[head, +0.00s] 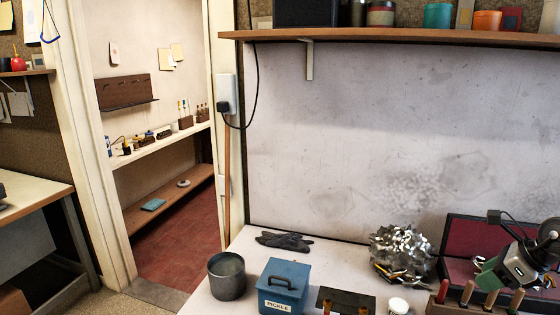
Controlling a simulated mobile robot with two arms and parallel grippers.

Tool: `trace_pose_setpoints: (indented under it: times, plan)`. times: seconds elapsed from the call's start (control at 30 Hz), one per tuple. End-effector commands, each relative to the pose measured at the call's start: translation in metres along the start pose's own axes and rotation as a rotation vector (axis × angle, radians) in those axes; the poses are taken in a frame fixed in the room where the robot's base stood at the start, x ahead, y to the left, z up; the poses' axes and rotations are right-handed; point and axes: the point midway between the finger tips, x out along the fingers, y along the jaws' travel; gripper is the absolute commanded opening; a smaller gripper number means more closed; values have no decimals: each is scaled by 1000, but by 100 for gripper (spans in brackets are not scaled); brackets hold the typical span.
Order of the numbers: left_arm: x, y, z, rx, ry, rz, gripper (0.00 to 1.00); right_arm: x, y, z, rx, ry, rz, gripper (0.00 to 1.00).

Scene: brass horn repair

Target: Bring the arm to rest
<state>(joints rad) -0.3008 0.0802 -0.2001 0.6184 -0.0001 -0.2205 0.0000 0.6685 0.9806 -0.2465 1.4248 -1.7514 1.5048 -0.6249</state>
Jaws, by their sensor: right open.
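My right gripper (486,240) is at the right edge, above the bench and in front of an open case with a dark red lining (464,236). It is open, with no object visible between its fingers. Its wrist hides part of the case, and a green patch shows beside it. My left gripper is not in view.
The bench holds a grey metal pot (227,281), a blue box marked PICKLE (283,289), dark gloves (284,242), a heap of shiny metal scraps (400,252), a small white-lidded jar (398,306) and a rack of wooden-handled tools (462,307). A wall shelf (400,38) hangs above. A doorway is left.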

Motion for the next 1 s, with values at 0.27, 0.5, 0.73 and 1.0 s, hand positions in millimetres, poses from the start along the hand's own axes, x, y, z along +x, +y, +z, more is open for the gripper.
trace_pose_setpoints:
  times: [0.27, 0.5, 0.73, 1.0]
  plan:
    - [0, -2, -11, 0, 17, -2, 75, 51, 51, 47, 50, -308, 106, 45]
    - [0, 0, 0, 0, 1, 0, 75, 80, 127, 98, 336, -773, 310, 45]
    - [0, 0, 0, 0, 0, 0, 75, 74, 167, 102, 1029, -1228, 516, 45]
    - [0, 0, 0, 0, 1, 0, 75, 102, 186, 5, 2139, -1385, 480, 45]
